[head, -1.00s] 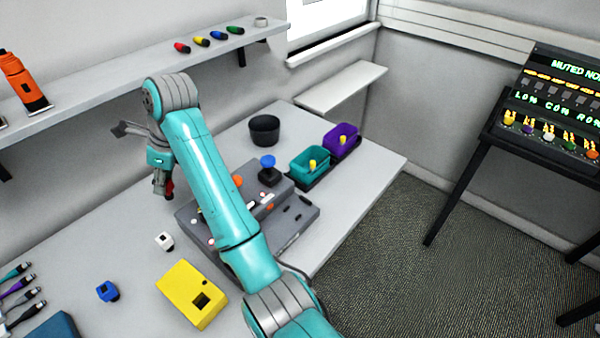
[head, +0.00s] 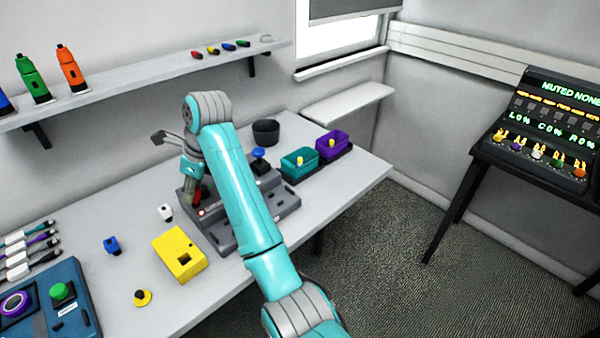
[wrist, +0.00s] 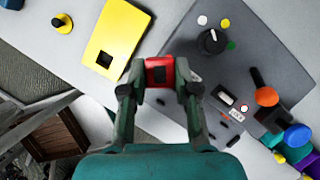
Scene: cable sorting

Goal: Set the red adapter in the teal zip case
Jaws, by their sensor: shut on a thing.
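The red adapter (wrist: 160,70) is clasped between the fingertips of my gripper (wrist: 160,80) in the wrist view. In the head view a bit of the red adapter (head: 197,195) shows below my gripper (head: 195,188), above the left part of the grey control console. The teal zip case (head: 291,168) is an open-topped box with a yellow piece standing up in it. It is on a dark tray to the right of the console, well apart from my gripper. My forearm hides part of the console.
A purple case (head: 341,146) adjoins the teal one. The console (head: 285,203) has a blue-topped joystick (head: 259,153) between my gripper and the cases. A black bowl (head: 266,131) stands behind. A yellow box (head: 180,254), a white adapter (head: 165,212) and a blue adapter (head: 112,245) lie nearer.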

